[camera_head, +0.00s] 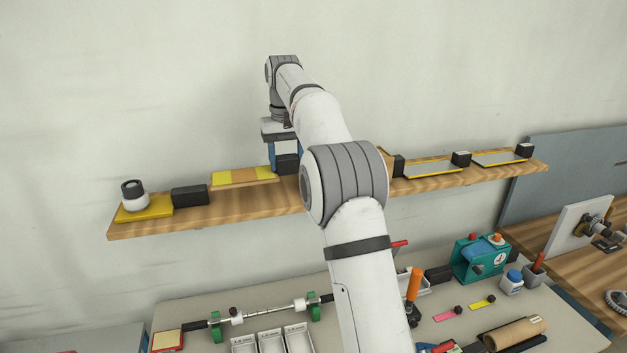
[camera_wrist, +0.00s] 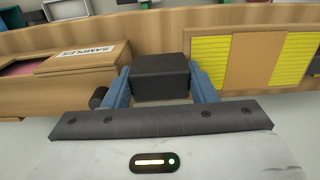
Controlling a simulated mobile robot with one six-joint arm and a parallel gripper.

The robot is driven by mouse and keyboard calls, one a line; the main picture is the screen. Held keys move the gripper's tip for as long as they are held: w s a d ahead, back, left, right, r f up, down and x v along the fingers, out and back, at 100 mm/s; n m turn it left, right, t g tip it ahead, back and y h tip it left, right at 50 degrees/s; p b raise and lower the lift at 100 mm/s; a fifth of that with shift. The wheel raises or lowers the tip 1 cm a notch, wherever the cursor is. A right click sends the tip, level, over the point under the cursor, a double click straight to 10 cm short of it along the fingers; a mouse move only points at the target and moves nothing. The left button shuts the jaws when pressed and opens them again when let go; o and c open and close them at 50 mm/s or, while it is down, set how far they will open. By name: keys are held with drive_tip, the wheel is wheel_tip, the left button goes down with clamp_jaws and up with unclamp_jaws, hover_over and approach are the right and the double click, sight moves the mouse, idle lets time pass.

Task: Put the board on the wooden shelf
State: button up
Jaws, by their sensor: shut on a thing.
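The wooden shelf (camera_head: 232,205) runs along the wall. A board (camera_head: 238,177) with yellow ends and an orange-brown middle lies flat on it, left of my gripper. In the wrist view the same board (camera_wrist: 254,62) is at the right, its yellow ends ribbed. My gripper (camera_head: 286,160) points down at the shelf, its blue fingers shut on a black block (camera_wrist: 161,76). The block also shows between the fingers in the head view (camera_head: 287,164). I cannot tell whether it touches the shelf. The gripper is apart from the board.
Left on the shelf are a black block (camera_head: 190,195) and a white jar (camera_head: 133,194) on a yellow pad. Framed trays (camera_head: 432,168) and more black blocks stand at the right. A box labelled SAMPLES (camera_wrist: 72,67) is beside my gripper. A cluttered bench (camera_head: 200,307) lies below.

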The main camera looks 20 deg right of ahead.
sight(290, 196)
drive_tip(key=shift+s+d+f, duration=0.1)
drive_tip(key=shift+d+f, duration=0.05)
drive_tip(key=shift+f, duration=3.15)
drive_tip(key=shift+f, duration=0.2)
drive_tip(key=o, duration=0.8)
drive_tip(key=shift+c, duration=0.2)
drive_tip(key=shift+r, duration=0.1)
wheel_tip(290, 196, up, 11)
drive_tip(key=shift+r+p, duration=0.2)
drive_tip(key=shift+p, duration=0.55)
drive_tip(key=shift+r, duration=0.45)
